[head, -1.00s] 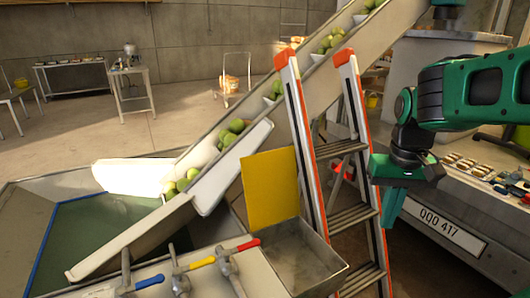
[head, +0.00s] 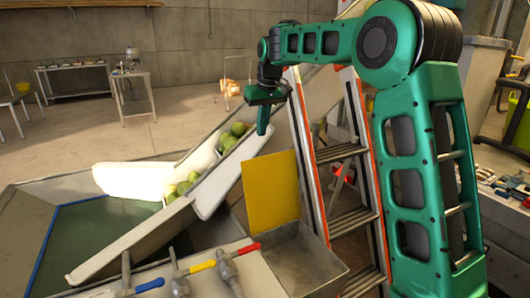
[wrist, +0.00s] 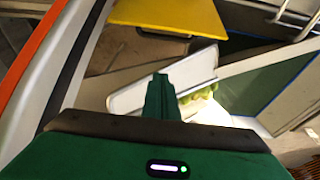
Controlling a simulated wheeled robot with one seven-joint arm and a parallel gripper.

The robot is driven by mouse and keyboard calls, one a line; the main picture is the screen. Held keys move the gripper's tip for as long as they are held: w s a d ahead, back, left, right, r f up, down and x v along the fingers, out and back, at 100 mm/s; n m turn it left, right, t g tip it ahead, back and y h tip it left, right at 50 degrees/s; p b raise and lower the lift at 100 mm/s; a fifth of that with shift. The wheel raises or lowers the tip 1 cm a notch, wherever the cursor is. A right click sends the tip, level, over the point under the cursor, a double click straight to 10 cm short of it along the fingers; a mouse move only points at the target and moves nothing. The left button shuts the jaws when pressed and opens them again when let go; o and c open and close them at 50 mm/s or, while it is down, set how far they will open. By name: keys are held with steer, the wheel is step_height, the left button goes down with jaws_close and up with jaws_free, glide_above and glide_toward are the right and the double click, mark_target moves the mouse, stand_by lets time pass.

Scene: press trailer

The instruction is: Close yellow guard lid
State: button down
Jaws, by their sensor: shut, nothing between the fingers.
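The yellow guard lid (head: 271,192) stands raised, nearly upright, at the back edge of an open grey metal box (head: 296,257) in the head view. In the wrist view the yellow lid (wrist: 172,14) shows at the top, beyond my fingers. My green gripper (head: 262,130) is shut and empty, pointing down. In the head view it appears above the lid's top edge, over the conveyor chute, apart from the lid. In the wrist view my shut fingers (wrist: 161,95) point at the white chute side.
An orange-edged stepladder (head: 349,185) stands just right of the lid. The inclined conveyor (head: 135,240) carries green fruit (head: 233,135) behind it. Valves with blue, yellow and red handles (head: 202,265) stand in front, left of the box.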

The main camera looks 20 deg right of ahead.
step_height(320, 180, down, 9)
steer(key=s, duration=0.1)
steer(key=shift+s+d, duration=0.15)
stand_by(0.6)
steer(key=shift+f, duration=0.1)
